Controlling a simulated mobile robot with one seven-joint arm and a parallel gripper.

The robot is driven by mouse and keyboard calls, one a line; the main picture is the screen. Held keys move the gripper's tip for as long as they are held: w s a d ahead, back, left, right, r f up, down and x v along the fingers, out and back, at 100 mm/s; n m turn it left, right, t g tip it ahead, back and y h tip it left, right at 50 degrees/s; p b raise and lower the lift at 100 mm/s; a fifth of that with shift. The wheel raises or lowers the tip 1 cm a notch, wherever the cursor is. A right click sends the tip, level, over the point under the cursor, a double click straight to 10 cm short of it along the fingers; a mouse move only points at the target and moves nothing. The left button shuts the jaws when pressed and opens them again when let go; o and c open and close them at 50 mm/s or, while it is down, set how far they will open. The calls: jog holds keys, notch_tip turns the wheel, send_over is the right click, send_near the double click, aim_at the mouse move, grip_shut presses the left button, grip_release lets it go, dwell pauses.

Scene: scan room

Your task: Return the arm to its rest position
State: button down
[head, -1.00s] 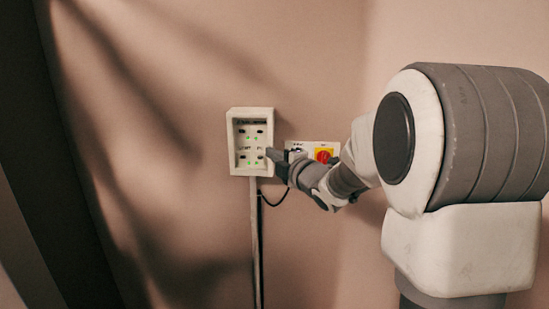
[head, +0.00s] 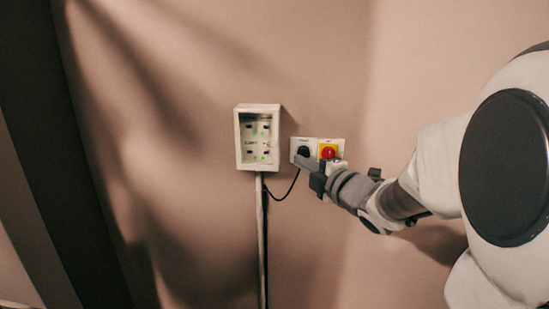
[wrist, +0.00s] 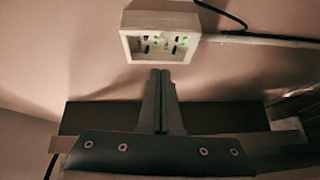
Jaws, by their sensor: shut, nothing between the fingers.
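My gripper (head: 308,168) is at the end of my arm, which reaches in from the right in the head view. Its fingers are shut and empty. In the head view the fingertips are in front of the lower part of a black knob on a white plate. The shut fingers also show in the wrist view (wrist: 161,85), pointing toward a white wall box. I cannot tell how far the fingers are from the wall.
The white wall box (head: 239,140) holds several sockets or switches with green lights. A black cable (head: 291,188) and a vertical conduit (head: 261,240) run below. The wall at left is bare.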

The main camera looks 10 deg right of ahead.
jog(key=s+d+r+m+g+h+p, duration=0.1)
jog(key=s+r+m+g+h+p, duration=0.1)
jog(key=s+m+h, duration=0.3)
jog(key=s+d+r+m+g+h+p, duration=0.1)
jog(key=s+d+m+g+h+p, duration=0.1)
jog(key=s+m, duration=0.35)
jog(key=s+a+f+m+g+y+p, duration=0.1)
jog(key=s+a+f+m+g+p, duration=0.1)
jog(key=s, duration=0.7)
jog(key=s+a+f+m+g+y+p, duration=0.1)
jog(key=s+a+f+m+g, duration=0.1)
jog(key=s+a+m+g, duration=0.3)
jog(key=s+a+m, duration=0.1)
jog(key=s+m, duration=0.2)
jog(key=s, duration=0.1)
jog(key=shift+a+p, duration=0.3)
jog(key=shift+p, duration=0.05)
jog(key=c, duration=1.6)
grip_release()
